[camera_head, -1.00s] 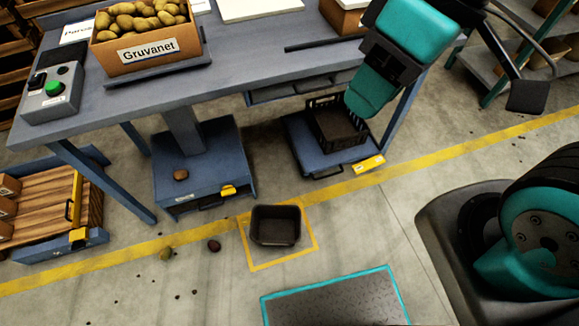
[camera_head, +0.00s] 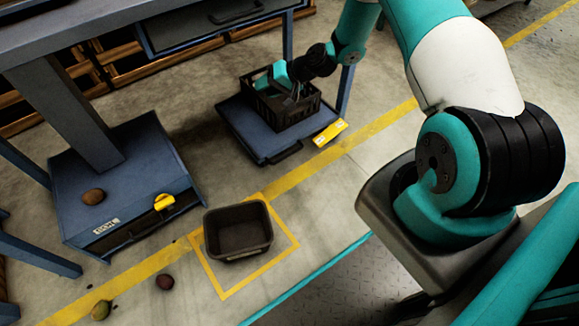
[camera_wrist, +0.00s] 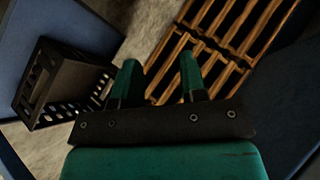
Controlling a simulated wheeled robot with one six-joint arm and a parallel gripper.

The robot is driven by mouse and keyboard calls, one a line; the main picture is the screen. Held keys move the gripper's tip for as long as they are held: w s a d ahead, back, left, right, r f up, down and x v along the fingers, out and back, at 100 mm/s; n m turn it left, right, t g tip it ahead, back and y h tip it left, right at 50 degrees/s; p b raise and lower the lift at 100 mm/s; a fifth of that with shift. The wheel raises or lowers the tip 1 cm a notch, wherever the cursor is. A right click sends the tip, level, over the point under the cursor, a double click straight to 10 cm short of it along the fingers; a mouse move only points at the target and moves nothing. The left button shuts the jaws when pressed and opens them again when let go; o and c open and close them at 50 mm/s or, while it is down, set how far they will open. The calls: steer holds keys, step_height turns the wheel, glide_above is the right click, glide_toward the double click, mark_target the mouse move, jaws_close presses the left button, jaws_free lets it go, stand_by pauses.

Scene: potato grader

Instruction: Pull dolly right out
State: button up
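The right dolly (camera_head: 241,127) is a low blue platform under the table's right end. A black slotted crate (camera_head: 290,108) stands on it. Its front edge has a dark handle (camera_head: 286,153) and a yellow labelled piece (camera_head: 329,133) at the right corner. My gripper (camera_head: 270,76) is at the crate's back left in the head view, above the platform; whether it touches the crate I cannot tell. In the wrist view its two teal fingers (camera_wrist: 160,80) are apart with nothing between them. The crate (camera_wrist: 62,90) shows to their left there.
A blue table (camera_head: 50,38) with a drawer (camera_head: 215,25) overhangs the dolly; its leg (camera_head: 345,88) stands close right. A blue base (camera_head: 125,185) with a potato is at left. A black bin (camera_head: 238,240) stands in a yellow floor square. Floor before the dolly is clear.

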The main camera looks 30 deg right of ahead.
mark_target(289, 154)
steer(key=s+d+f+m+t+h+b, duration=0.1)
steer(key=s+d+f+m+t+b, duration=0.2)
steer(key=f, duration=0.7)
steer(key=s+d+f+m+t, duration=0.1)
steer(key=d+f+m, duration=0.25)
steer(key=f, duration=0.55)
steer(key=s+d+f+m+t+h+b, duration=0.1)
steer(key=s+f+m+t+h+b, duration=0.2)
steer(key=s+f, duration=0.4)
steer(key=s+d+f+m+t+h+b, duration=0.1)
steer(key=s+d+f+m+h, duration=0.25)
steer(key=f, duration=0.55)
steer(key=shift+m, duration=0.4)
steer(key=shift+a+b+x, duration=0.4)
steer(key=shift+b+x, duration=2.3)
steer(key=shift+b, duration=0.35)
steer(key=shift+a+b+x, duration=0.4)
steer(key=shift+b+x, duration=2.3)
steer(key=shift+b, duration=0.3)
steer(key=shift+a+b+x, duration=0.4)
steer(key=shift+b+x, duration=2.3)
steer(key=shift+b, duration=0.35)
steer(key=shift+s+f, duration=0.1)
steer(key=shift+f, duration=0.1)
jaws_close()
